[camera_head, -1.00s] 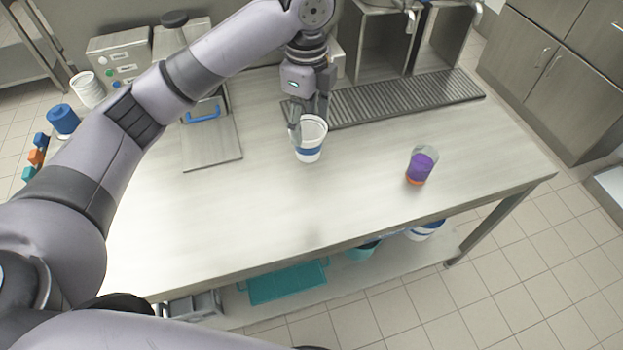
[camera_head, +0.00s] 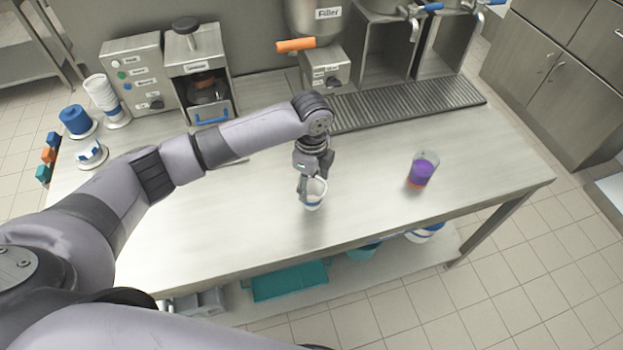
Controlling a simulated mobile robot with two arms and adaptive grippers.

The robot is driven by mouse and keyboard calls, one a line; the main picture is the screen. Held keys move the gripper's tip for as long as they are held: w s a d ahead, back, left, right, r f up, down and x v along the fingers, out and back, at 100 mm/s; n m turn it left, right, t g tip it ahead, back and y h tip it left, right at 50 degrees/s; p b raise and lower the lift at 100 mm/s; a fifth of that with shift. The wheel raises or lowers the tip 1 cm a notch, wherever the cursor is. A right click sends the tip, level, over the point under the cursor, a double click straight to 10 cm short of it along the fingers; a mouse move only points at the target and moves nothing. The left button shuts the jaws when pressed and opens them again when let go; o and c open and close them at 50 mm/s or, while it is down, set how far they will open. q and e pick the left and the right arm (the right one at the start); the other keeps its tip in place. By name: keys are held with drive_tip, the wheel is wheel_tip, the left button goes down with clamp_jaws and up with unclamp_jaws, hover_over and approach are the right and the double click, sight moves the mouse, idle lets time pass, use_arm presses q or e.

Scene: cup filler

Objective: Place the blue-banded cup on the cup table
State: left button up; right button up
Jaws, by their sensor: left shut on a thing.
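The blue-banded cup (camera_head: 314,194) is a white cup with its blue band mostly hidden, upright over the front middle of the steel table (camera_head: 240,225). My left gripper (camera_head: 303,187) is shut on the cup's left wall, with a finger at its rim. I cannot tell whether the cup's base touches the table or hangs just above it. My right gripper is not in view.
A clear cup with purple and orange contents (camera_head: 422,170) stands on the right of the table. A drip grate (camera_head: 400,102) lies along the back. White stacked cups (camera_head: 101,95) and a blue container (camera_head: 75,121) stand at the left.

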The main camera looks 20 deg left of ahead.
sight(312, 187)
use_arm(q)
drive_tip(key=shift+f, duration=0.2)
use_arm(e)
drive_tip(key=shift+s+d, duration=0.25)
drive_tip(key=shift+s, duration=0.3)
use_arm(q)
drive_tip(key=o, duration=0.7)
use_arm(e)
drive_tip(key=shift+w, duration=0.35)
use_arm(q)
drive_tip(key=shift+d+r+b, duration=0.1)
drive_tip(key=shift+r+b, duration=1.45)
drive_tip(key=shift+r, duration=4.6)
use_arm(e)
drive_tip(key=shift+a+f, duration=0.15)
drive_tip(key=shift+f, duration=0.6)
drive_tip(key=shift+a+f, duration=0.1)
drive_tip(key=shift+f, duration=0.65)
